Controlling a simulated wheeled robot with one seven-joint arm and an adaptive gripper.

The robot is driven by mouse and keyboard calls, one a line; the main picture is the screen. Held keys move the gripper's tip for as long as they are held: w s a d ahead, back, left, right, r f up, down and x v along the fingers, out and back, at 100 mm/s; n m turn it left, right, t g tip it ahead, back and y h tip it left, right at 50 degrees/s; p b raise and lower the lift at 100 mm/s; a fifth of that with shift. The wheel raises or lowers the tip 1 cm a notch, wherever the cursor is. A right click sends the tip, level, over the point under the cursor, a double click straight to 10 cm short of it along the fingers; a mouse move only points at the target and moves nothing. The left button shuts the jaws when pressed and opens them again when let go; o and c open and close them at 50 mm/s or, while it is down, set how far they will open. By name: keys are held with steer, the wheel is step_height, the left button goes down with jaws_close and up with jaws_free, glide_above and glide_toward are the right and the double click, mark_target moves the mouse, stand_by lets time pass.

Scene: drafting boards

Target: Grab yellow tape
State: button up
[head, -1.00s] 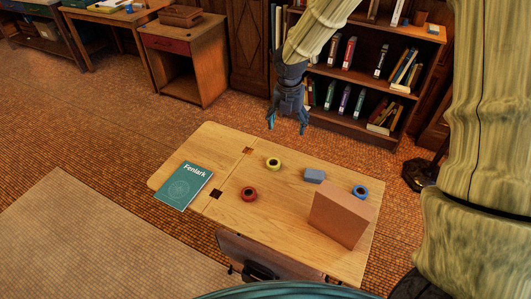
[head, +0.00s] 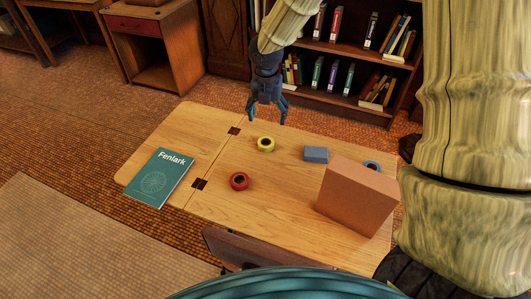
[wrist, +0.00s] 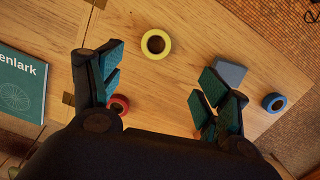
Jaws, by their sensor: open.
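A yellow tape roll (head: 265,144) lies flat on the wooden drafting table, towards its far edge. It also shows in the wrist view (wrist: 156,44), ahead of my fingertips and roughly centred between them. My gripper (head: 267,117) is open and empty, and appears above the table's far side near the yellow tape. In the wrist view its two teal-padded fingers (wrist: 158,72) are spread wide apart.
A red tape roll (head: 239,181), a blue-grey block (head: 316,154), a blue tape roll (head: 372,166) and a tall brown box (head: 357,197) stand on the table (head: 270,210). A teal book (head: 160,178) lies at the left. Bookshelves (head: 345,62) stand behind.

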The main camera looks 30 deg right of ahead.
mark_target(266, 140)
steer(key=shift+w+d+f+b, duration=0.1)
steer(key=shift+w+f+b, duration=0.25)
steer(key=shift+f, duration=1.95)
steer(key=shift+w+f+b, duration=0.2)
steer(key=shift+f+b, duration=0.2)
steer(key=shift+f, duration=1.9)
steer(key=shift+w+d+f+b, duration=0.1)
steer(key=shift+w+f+b, duration=0.25)
steer(key=shift+f, duration=1.95)
steer(key=shift+c, duration=0.2)
steer(key=c, duration=0.9)
